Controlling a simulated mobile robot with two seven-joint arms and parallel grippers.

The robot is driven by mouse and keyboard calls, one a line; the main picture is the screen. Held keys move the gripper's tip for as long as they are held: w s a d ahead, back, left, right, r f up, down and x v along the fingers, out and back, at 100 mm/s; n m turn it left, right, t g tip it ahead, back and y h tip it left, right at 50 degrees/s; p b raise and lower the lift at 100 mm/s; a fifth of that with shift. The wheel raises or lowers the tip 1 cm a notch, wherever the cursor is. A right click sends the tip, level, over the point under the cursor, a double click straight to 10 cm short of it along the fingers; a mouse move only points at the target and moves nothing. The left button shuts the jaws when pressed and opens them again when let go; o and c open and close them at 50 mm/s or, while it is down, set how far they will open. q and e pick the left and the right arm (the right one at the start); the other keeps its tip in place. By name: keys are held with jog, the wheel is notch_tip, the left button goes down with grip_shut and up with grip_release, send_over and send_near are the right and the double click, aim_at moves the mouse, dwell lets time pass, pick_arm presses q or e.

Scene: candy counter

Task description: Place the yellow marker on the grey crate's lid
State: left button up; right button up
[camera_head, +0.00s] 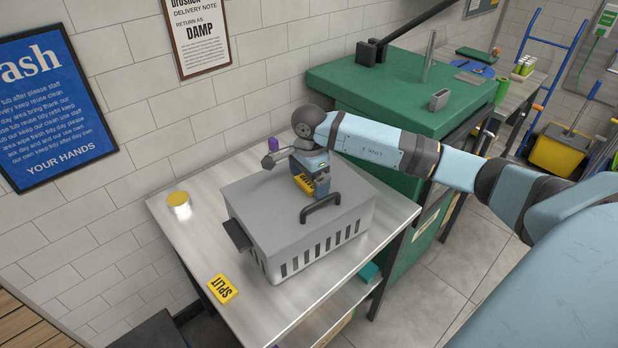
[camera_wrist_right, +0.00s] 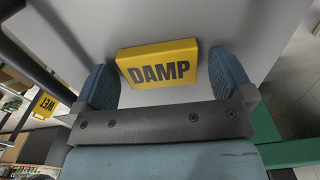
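The grey crate (camera_head: 310,245) stands on a metal table, its grey lid (camera_head: 255,195) closed on top with a black handle (camera_head: 321,206). My right gripper (camera_head: 311,183) is low over the lid, behind the handle. A yellow marker (camera_wrist_right: 158,64) reading "DAMP" is between its two fingers in the right wrist view; it also shows partly hidden in the head view (camera_head: 304,184). The fingers stand open around the marker, with a gap at its right end. The marker lies on or very near the lid; exact contact is unclear. My left gripper is out of view.
A yellow "SPLIT" marker (camera_head: 222,288) lies on the table (camera_head: 200,250) in front of the crate. A green cabinet (camera_head: 400,90) is behind to the right.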

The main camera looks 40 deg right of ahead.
aim_at(309, 181)
jog(key=shift+r, duration=0.1)
jog(key=shift+r, duration=0.25)
notch_tip(309, 181, up, 12)
jog(key=shift+f+b, duration=0.15)
jog(key=shift+b, duration=0.2)
dwell(0.4)
